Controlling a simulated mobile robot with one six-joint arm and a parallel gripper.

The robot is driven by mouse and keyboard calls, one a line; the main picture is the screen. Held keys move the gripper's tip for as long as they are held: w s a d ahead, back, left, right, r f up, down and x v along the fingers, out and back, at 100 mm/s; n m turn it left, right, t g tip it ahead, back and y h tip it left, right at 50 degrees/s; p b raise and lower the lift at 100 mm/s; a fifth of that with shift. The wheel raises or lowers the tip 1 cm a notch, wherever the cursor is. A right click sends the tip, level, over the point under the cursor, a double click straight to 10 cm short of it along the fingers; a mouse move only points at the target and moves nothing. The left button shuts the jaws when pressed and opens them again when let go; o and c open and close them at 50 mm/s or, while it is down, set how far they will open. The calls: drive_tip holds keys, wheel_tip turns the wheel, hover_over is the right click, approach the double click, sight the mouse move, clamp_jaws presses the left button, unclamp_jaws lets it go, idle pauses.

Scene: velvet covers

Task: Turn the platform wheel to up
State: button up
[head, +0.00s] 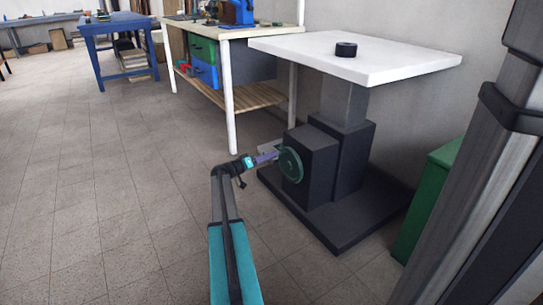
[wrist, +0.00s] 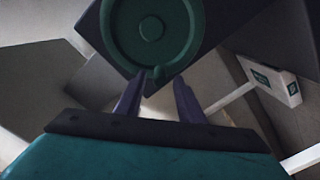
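The platform wheel (head: 291,164) is a green disc on the side of a dark box (head: 318,160) at the foot of the platform's column. The white platform top (head: 400,62) is level and carries a short black cylinder (head: 345,49). My gripper (head: 275,155) is at the wheel's left side in the head view. In the wrist view the wheel (wrist: 185,40) fills the top, with a small knob (wrist: 158,73) at its lower rim. The two purple fingers of my gripper (wrist: 157,84) are apart, with the knob between or just beyond their tips; contact is unclear.
A workbench (head: 245,31) with green and blue bins stands behind the platform on the left. A blue table (head: 112,24) is farther back. A green box (head: 430,195) stands right of the platform base (head: 340,225). The tiled floor at left is clear.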

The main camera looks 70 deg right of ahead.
drive_tip(key=p+v, duration=0.4)
drive_tip(key=v, duration=0.8)
drive_tip(key=shift+w+r+p, duration=0.1)
drive_tip(key=shift+w+p, duration=0.1)
drive_tip(key=shift+p, duration=0.1)
